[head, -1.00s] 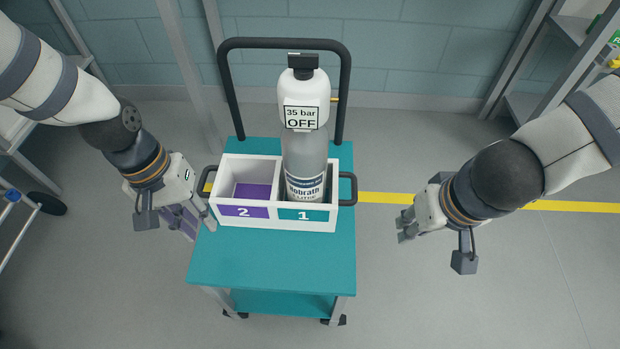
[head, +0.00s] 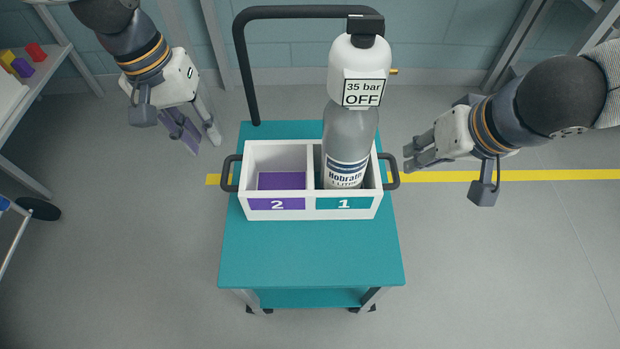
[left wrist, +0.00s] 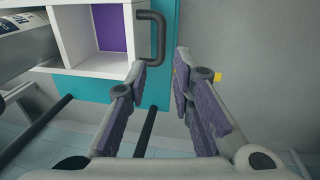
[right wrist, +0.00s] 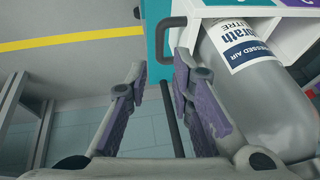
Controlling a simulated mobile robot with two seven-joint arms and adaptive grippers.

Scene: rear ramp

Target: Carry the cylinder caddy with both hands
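The white cylinder caddy (head: 310,213) stands on a teal cart, with a dark handle at each end. A grey cylinder (head: 346,135) with a white top marked "35 bar OFF" stands in compartment 1; compartment 2 (head: 282,180), with a purple floor, is empty. My left gripper (head: 203,146) is open and empty, up and left of the left handle (head: 230,173). That handle also shows beyond the open fingers in the left wrist view (left wrist: 158,38). My right gripper (head: 408,157) is open, just right of the right handle (head: 391,171), apparently apart from it. That handle shows beyond its fingers (right wrist: 165,42).
The teal cart top (head: 310,255) is bare in front of the caddy. The cart's black push bar (head: 246,70) rises behind the caddy, partly hidden by the cylinder. A shelf with coloured blocks (head: 25,65) stands at far left. The grey floor is open on both sides.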

